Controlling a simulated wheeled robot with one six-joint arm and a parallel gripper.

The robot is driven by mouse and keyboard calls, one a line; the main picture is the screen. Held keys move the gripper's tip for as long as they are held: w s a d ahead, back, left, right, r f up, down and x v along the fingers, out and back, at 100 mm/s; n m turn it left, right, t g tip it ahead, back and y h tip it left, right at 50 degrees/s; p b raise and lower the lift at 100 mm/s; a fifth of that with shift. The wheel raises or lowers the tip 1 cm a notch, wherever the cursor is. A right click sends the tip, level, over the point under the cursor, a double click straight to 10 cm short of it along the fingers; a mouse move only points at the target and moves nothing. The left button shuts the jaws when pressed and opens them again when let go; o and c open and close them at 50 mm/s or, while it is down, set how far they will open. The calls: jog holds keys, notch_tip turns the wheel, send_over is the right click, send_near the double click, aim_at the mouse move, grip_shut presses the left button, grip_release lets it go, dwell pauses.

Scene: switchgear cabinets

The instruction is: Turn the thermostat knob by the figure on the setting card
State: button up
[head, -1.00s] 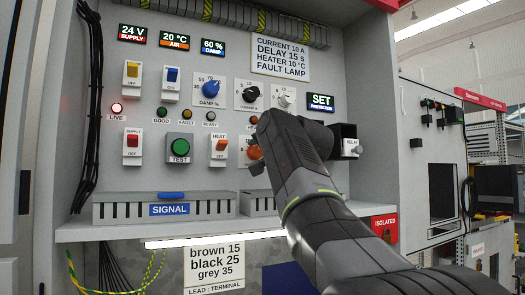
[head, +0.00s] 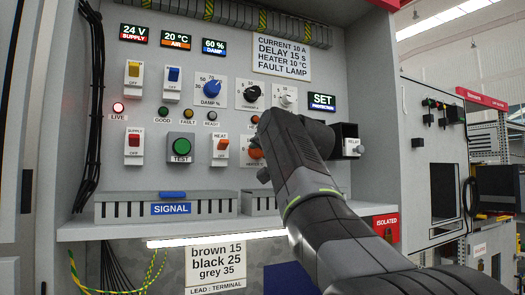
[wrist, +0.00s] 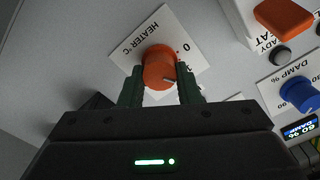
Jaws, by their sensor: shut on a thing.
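The setting card (head: 283,56) at the top of the panel in the head view reads "HEATER 10 °C" among its lines. The thermostat knob (head: 255,153) is orange and is partly hidden by my arm in the head view. In the wrist view the orange knob (wrist: 160,63) stands on a white plate (wrist: 139,45) marked "HEATER °C". A 0 shows at its right; other figures are hidden by a finger. A pale pointer mark shows on the knob's near lower edge. My gripper (wrist: 161,83) is shut on this knob, one green finger on each side.
A blue damp knob (head: 212,89), a black knob (head: 252,92) and a white knob (head: 286,100) sit above. An orange heat switch (head: 221,147) is left of my gripper. A slotted duct (head: 219,206) runs below.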

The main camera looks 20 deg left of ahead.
jog(key=o, duration=1)
jog(key=b+v, duration=0.4)
jog(key=v, duration=1)
jog(key=shift+w, duration=0.1)
jog(key=shift+m, duration=0.4)
jog(key=p+x, duration=0.4)
jog(key=x, duration=0.9)
jog(key=shift+w+a, duration=0.25)
jog(key=shift+a, duration=0.1)
